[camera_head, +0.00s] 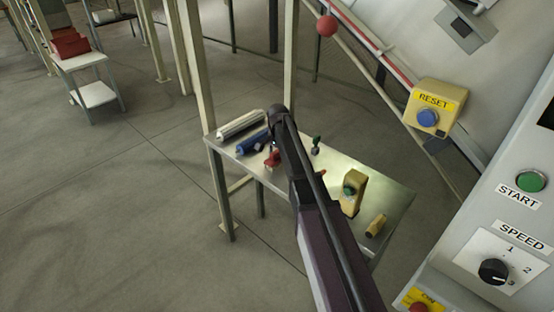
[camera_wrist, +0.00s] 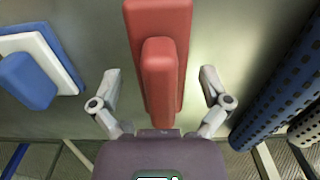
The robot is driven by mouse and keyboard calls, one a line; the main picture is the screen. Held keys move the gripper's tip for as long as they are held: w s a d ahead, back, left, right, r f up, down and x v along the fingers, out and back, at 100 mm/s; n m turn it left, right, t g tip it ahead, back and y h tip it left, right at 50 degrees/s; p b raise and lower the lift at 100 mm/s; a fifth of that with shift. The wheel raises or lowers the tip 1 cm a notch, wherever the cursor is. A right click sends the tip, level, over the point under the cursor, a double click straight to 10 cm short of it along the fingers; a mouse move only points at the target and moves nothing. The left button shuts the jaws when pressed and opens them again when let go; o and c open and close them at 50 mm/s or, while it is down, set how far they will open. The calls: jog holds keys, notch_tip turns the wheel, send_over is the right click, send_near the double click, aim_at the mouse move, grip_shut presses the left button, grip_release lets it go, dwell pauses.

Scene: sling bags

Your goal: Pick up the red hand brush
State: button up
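The red hand brush (camera_head: 272,159) is on the metal table, partly hidden by my arm in the head view. In the wrist view the red brush (camera_wrist: 180,18) fills the upper middle, its raised handle pointing towards my gripper. My gripper (camera_wrist: 160,74) is open, with one finger on each side of the brush and a visible gap on both sides. How far the fingers are above the table is hard to tell. In the head view my arm hides most of the gripper.
A blue dotted roll (camera_wrist: 275,95) lies close to the right finger in the wrist view, with a white roll (camera_head: 240,124) beyond it. A blue block on a white plate (camera_wrist: 48,45) is at left. A yellow button box (camera_head: 356,180) and tan roll (camera_head: 376,225) share the table (camera_head: 395,200).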

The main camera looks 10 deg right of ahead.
jog(key=c, duration=1)
jog(key=shift+o, duration=0.2)
jog(key=shift+r, duration=0.1)
notch_tip(320, 180, up, 10)
jog(key=p, duration=1)
jog(key=o, duration=0.6)
jog(key=c, duration=0.4)
